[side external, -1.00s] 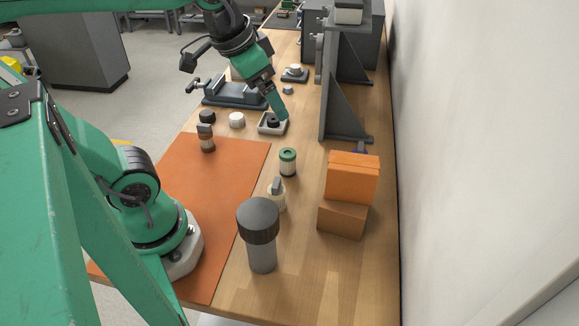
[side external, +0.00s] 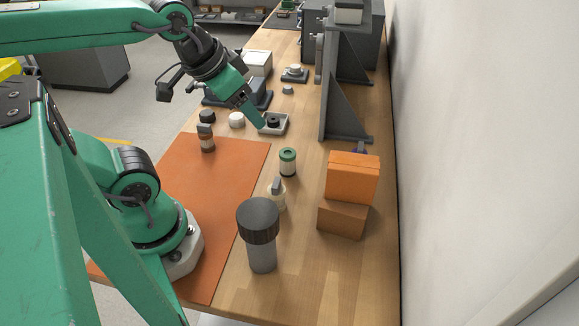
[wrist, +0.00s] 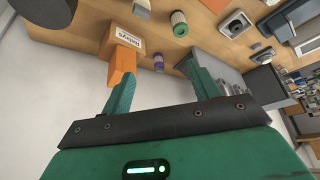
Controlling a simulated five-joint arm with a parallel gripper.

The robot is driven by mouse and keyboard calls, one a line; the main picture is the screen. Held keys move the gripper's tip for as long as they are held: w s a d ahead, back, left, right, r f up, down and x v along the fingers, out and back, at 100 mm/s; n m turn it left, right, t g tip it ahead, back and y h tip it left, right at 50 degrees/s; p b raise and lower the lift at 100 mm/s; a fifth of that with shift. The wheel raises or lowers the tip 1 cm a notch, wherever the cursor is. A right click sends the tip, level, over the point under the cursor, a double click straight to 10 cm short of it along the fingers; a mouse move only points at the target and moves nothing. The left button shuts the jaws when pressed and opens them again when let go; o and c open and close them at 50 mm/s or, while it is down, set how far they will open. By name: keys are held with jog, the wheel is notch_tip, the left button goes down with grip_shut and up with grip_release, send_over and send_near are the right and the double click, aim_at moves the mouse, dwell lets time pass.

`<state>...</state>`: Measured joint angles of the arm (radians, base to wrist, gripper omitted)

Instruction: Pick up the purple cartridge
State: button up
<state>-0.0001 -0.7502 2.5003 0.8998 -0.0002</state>
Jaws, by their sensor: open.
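The purple cartridge (wrist: 159,62) is a small cylinder with purple and pale bands in the wrist view, on the wood bench beside the orange boxes. In the side view my gripper (side external: 263,125) is above the bench by a small grey tray with a dark round part, to the left of the cartridge.
Orange boxes (side external: 353,180) are stacked near the cartridge, and a tall grey bracket (side external: 338,110) stands behind it. A green-lidded jar (side external: 288,162), a pale part (side external: 277,195) and a large black-capped cylinder (side external: 259,230) stand in front. The orange mat (side external: 200,200) is mostly clear.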

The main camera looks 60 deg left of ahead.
jog(key=m+g, duration=0.6)
jog(key=m, duration=0.3)
send_over(361, 145)
jog(key=f, duration=1.4)
jog(key=shift+s, duration=0.3)
jog(key=shift+w+d+f, duration=0.1)
jog(key=shift+w+f, duration=0.1)
jog(key=shift+f, duration=0.2)
jog(key=shift+f, duration=1.3)
jog(key=shift+f, duration=0.1)
